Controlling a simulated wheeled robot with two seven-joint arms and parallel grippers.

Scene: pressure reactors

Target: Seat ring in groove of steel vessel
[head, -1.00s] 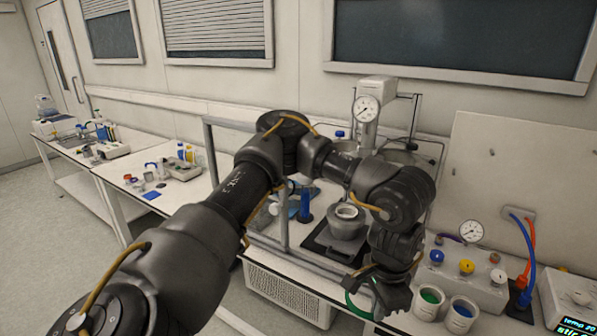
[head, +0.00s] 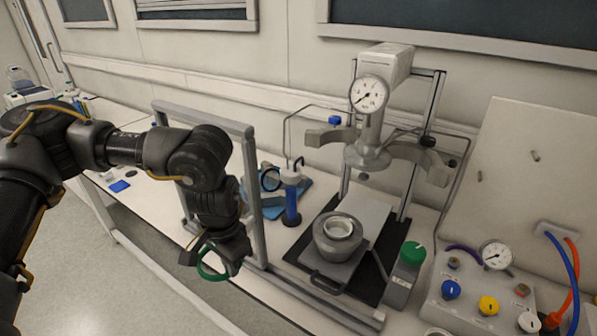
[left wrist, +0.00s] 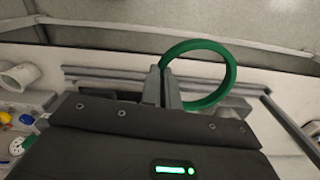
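The green ring (head: 211,271) hangs from my left gripper (head: 213,254), at the left of the head view, in front of the metal frame. In the left wrist view the fingers (left wrist: 168,88) are shut on one side of the ring (left wrist: 232,72), and the rest sticks out sideways. The steel vessel (head: 338,248) stands upright on a dark tray at the bench centre, to the right of the gripper and apart from it. Its top is open with a pale inner rim; the groove is too small to make out. My right gripper is in neither view.
A metal frame post (head: 253,200) stands between my left gripper and the vessel. A press with a gauge (head: 368,94) and curved clamp halves rises behind the vessel. A blue cylinder (head: 292,207) and green-topped device (head: 411,256) flank it. A valve panel (head: 480,300) is at right.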

